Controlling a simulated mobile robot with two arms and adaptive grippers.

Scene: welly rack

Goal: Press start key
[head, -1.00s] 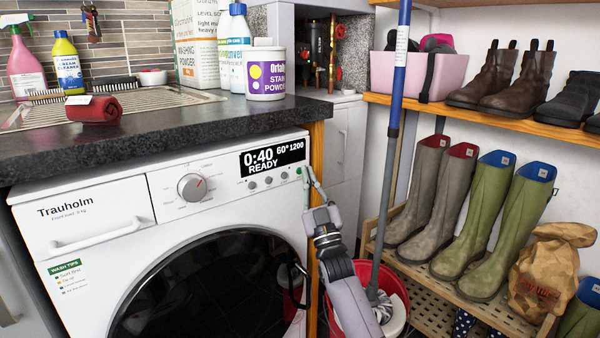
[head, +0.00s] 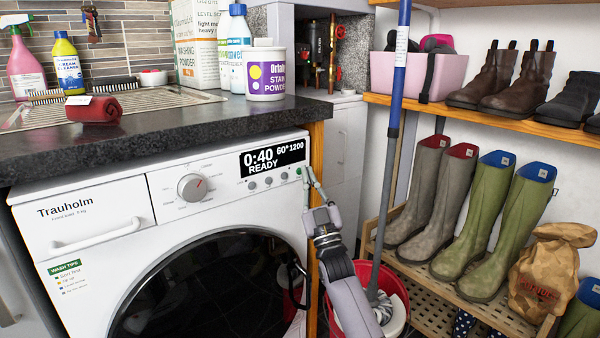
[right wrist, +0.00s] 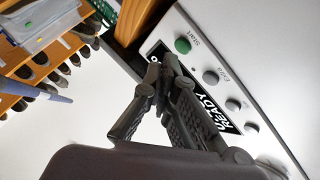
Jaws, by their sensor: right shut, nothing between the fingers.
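The white washing machine (head: 90,245) has a display (head: 272,158) reading 0:40, 60°, 1200 and READY. Its start key is a small green round button (right wrist: 183,45), labelled Start in the right wrist view, at the end of a row of grey keys (right wrist: 210,77). In the head view the start key (head: 299,171) is at the right end of the panel, beside my fingertips. My right gripper (head: 308,172) is shut and empty, close in front of the panel's right end. In the right wrist view its fingertips (right wrist: 160,64) appear below and left of the key; contact cannot be told.
The dark worktop (head: 200,130) overhangs the panel. A mop (head: 385,170) stands in a red bucket (head: 400,285) right of my right arm. A rack with wellies (head: 475,215) is farther right. Space directly before the panel is clear.

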